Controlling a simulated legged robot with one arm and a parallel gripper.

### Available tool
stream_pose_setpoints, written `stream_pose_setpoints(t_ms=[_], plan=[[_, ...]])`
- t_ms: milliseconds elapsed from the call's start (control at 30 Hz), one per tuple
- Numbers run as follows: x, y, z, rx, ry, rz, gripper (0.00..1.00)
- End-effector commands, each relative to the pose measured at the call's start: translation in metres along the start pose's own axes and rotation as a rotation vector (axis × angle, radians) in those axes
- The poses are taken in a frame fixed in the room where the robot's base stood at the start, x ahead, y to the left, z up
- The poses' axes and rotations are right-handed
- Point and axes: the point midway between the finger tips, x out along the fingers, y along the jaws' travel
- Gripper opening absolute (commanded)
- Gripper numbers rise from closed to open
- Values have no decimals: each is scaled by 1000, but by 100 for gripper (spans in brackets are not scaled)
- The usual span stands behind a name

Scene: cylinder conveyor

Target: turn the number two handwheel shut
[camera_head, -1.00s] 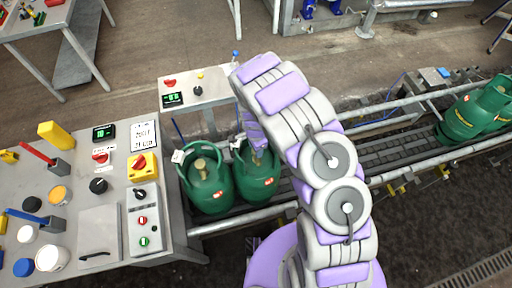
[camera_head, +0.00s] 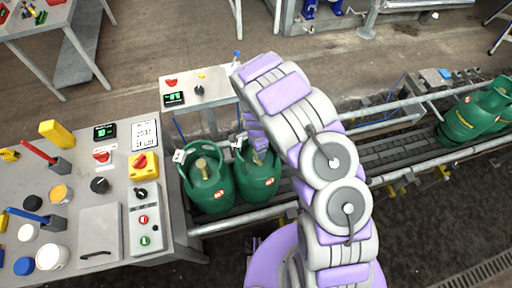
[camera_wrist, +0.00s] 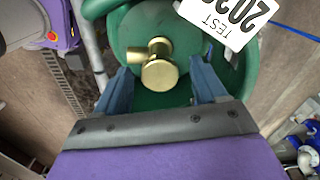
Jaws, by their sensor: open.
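Two green gas cylinders stand side by side on the conveyor in the head view, a left one (camera_head: 211,190) and a right one (camera_head: 259,184). My gripper (camera_wrist: 162,80) is over the right one, its tip partly hidden by my own arm in the head view. In the wrist view, a brass valve with a round handwheel (camera_wrist: 160,75) sits inside the cylinder's green collar (camera_wrist: 247,73). My two blue fingers are apart, one on each side of the brass, with visible gaps. A white tag (camera_wrist: 228,18) marked TEST hangs at the collar. I cannot read a cylinder number.
A grey workbench (camera_head: 97,220) with knobs, buttons and pots stands at the left. A small panel table (camera_head: 214,88) is behind the cylinders. Conveyor rails (camera_head: 240,219) run beside them. More green cylinders (camera_head: 467,118) stand at the far right of the conveyor.

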Motion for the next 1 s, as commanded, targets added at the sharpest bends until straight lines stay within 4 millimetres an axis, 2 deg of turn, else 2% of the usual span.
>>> stream_pose_setpoints(t_ms=[167,700,900,1000], plan=[[-18,-1,0,-1,1,-3,71],[-123,-3,1,-1,3,-3,71],[-155,-3,1,-2,3,-2,71],[-165,-3,2,-1,3,0,71]])
